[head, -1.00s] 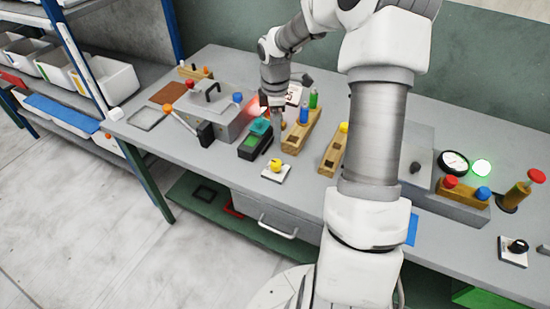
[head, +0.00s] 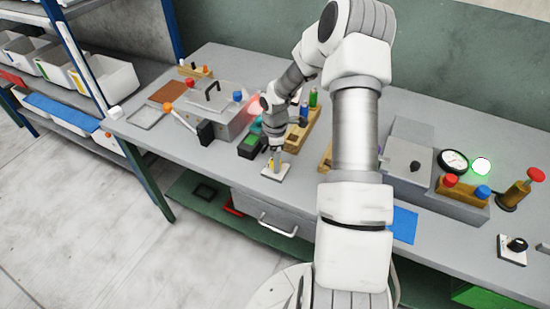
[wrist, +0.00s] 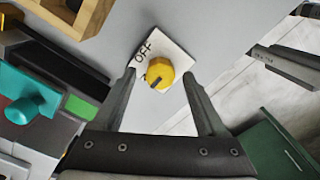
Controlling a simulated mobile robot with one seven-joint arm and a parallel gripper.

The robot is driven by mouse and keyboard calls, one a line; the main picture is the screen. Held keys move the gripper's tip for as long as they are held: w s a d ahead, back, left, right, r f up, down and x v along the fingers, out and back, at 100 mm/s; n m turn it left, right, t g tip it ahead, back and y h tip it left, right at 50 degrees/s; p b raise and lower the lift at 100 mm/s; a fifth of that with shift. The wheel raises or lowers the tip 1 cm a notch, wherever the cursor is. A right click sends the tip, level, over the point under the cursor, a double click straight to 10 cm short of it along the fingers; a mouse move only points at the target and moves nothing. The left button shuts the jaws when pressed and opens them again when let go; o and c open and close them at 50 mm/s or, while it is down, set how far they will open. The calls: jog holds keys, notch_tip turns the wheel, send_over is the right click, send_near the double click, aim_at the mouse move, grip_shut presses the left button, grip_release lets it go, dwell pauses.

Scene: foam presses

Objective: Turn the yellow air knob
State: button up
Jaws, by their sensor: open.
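The yellow air knob (wrist: 160,73) sits on a small white plate (wrist: 172,50) marked OFF, with a dark pointer line on its face. In the head view the plate (head: 283,173) lies near the bench's front edge, and my gripper mostly hides the knob. My gripper (wrist: 159,75) is open, with one fingertip on each side of the knob in the wrist view. Gaps show between the fingers and the knob. In the head view my gripper (head: 274,158) points down right over the plate. I cannot tell how far the fingertips reach down beside the knob.
A dark box with a teal knob and green panel (head: 250,146) stands close behind the plate. A wooden block (head: 303,132) with blue and green pegs is behind to the right. A grey press (head: 218,105) with an orange-tipped lever stands at the left. A drawer (head: 265,212) hangs below the bench.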

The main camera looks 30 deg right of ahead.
grip_shut()
jog(key=shift+m, duration=0.4)
jog(key=m+b, duration=0.2)
jog(key=m, duration=0.1)
jog(key=shift+f+m, duration=0.1)
jog(key=shift+m, duration=0.2)
jog(key=m+b, duration=0.2)
jog(key=m, duration=0.2)
jog(key=shift+w+d+m+b, duration=0.1)
jog(key=shift+m+b, duration=0.2)
jog(key=shift+b, duration=0.05)
jog(key=m+b, duration=0.1)
jog(key=m, duration=0.3)
jog(key=shift+b, duration=0.4)
jog(key=shift+m+b, duration=0.6)
jog(key=shift+m, duration=1.9)
